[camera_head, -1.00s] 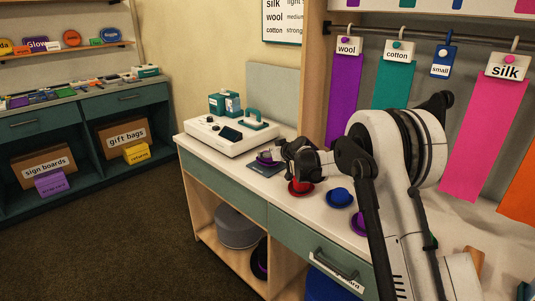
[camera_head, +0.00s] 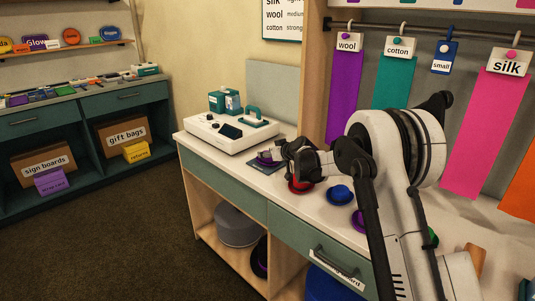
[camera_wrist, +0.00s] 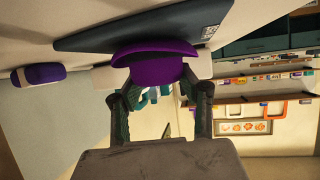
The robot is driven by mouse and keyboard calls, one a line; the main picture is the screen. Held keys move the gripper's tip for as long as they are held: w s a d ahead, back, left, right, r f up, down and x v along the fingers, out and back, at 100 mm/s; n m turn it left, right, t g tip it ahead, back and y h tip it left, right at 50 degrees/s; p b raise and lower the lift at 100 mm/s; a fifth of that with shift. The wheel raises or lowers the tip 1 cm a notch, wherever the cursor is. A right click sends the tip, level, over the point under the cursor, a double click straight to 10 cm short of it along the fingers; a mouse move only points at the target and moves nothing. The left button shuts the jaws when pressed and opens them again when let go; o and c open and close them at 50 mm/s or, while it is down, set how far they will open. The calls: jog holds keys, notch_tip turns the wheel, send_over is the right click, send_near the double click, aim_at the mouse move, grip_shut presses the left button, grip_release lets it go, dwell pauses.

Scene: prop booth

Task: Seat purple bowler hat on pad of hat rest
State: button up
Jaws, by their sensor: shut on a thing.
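The purple bowler hat (camera_head: 265,158) is at the far left of the counter, just above or on a dark flat slab (camera_head: 257,168); contact is unclear. In the wrist view, the hat (camera_wrist: 154,68) sits between the two fingers of my gripper (camera_wrist: 160,92), which is shut on it. The dark slab (camera_wrist: 90,38) shows right beside its brim. The slab may be the hat rest; I cannot make out its pad. In the head view, my gripper (camera_head: 280,153) is partly hidden by its own wrist.
A white machine with teal parts (camera_head: 225,135) stands behind the slab. A red hat (camera_head: 299,187) is close under my wrist. A blue hat (camera_head: 340,195) and another purple hat (camera_head: 358,221) lie nearer. Coloured ribbons hang along the back.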

jog(key=o, duration=1)
jog(key=shift+c, duration=0.2)
notch_tip(320, 180, up, 10)
